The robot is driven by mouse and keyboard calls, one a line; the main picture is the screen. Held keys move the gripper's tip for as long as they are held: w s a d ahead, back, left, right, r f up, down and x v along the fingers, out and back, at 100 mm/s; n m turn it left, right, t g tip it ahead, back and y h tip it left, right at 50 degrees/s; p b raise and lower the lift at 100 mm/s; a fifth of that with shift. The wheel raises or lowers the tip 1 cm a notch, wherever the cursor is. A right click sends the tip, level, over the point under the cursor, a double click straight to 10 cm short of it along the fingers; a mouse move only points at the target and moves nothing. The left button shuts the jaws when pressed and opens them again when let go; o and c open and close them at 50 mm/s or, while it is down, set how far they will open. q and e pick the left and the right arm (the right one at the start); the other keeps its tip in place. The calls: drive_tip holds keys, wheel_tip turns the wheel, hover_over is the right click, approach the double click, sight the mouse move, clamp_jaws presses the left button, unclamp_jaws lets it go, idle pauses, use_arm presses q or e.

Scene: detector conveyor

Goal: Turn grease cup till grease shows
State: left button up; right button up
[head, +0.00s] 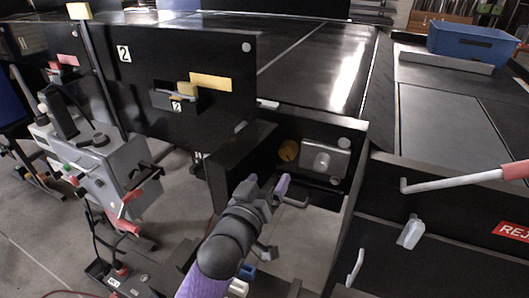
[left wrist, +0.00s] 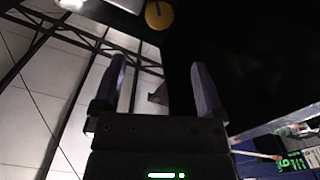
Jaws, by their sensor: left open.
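A round yellow-brass cap (head: 289,151), which looks like the grease cup, sits inside the dark open bay under the conveyor, left of a grey metal housing (head: 325,160). The cap also shows at the top of the left wrist view (left wrist: 159,15), beyond the fingers. No grease can be made out on it. My left gripper (head: 266,186) is in front of the bay, below and left of the cap, apart from it. It also shows in the left wrist view (left wrist: 160,88), its two purple fingers spread with nothing between them. My right gripper is out of view.
A black panel (head: 215,50) marked 2 overhangs the bay's left. A bent metal rod (head: 298,202) is beside the gripper. A red-gripped lever (head: 450,183) juts out at right. A blue bin (head: 472,45) stands at upper right. A grey machine (head: 95,150) stands left.

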sight(285, 152)
use_arm(q)
drive_tip(key=b+x, duration=0.1)
drive_tip(key=x, duration=0.3)
drive_tip(key=b+x, duration=0.1)
drive_tip(key=x, duration=0.3)
drive_tip(key=shift+w+d+f, duration=0.2)
drive_tip(key=shift+w+f, duration=0.05)
drive_tip(key=shift+w, duration=0.05)
drive_tip(key=shift+w+d+r+b, duration=0.2)
drive_tip(key=shift+w+b, duration=0.15)
drive_tip(key=shift+w, duration=0.15)
clamp_jaws()
